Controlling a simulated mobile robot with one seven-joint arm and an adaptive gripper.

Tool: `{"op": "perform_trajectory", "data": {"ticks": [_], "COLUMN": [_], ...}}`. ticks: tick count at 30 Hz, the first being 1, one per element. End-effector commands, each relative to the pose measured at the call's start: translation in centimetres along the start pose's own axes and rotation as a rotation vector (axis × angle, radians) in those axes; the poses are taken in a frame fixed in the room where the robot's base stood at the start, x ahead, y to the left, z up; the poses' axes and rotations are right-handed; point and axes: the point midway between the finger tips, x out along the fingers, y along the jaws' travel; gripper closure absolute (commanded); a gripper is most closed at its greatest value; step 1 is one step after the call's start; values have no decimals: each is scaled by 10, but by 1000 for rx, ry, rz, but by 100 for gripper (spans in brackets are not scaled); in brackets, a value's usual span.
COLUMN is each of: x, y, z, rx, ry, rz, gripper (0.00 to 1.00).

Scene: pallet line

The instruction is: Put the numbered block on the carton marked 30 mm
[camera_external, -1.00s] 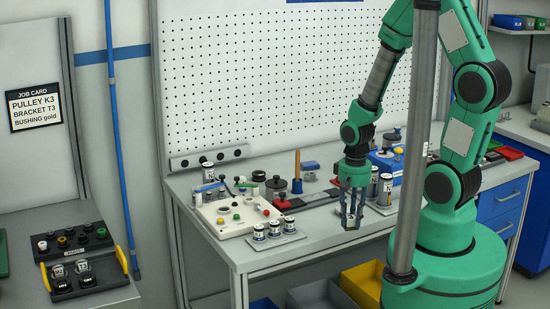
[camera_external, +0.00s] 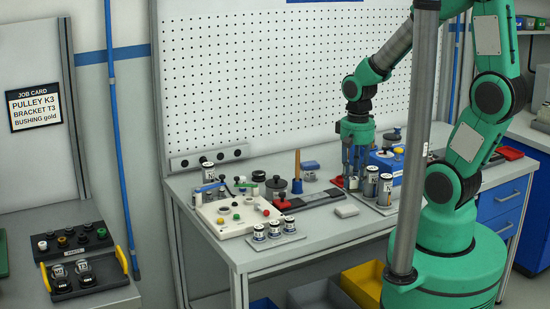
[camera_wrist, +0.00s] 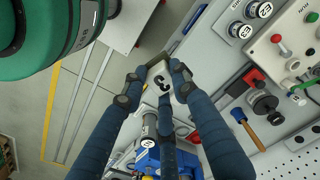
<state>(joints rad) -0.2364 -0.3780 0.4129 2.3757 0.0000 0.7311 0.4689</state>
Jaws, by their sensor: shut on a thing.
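A pale block (camera_wrist: 160,83) with a dark figure that looks like 3 is between the fingers of my gripper (camera_wrist: 158,78) in the wrist view. My gripper is shut on it. In the external view my gripper (camera_external: 352,182) points down over the bench, just left of a tray of tall cylinders; the block is mostly hidden by the fingers there. I read no 30 mm marking on anything, so I cannot tell which thing is the carton.
Grey and dark cylinders (camera_external: 371,181) stand close right of my gripper. A blue box (camera_external: 386,165) is behind them. Left are a tray of short labelled cylinders (camera_external: 275,230), a white panel with coloured knobs (camera_external: 230,214) and a wooden-handled tool (camera_external: 297,170). Bare bench lies toward the front edge.

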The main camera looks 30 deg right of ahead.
Motion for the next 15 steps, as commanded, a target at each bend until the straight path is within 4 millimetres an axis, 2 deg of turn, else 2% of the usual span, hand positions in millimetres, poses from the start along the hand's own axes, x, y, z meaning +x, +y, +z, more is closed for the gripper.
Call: {"op": "perform_trajectory", "data": {"ticks": [8,15], "x": [-42,-51], "y": [0,-3], "z": [-1,-20], "rx": [0,14], "ry": [3,0], "rz": [-2,0], "gripper": [100,100]}}
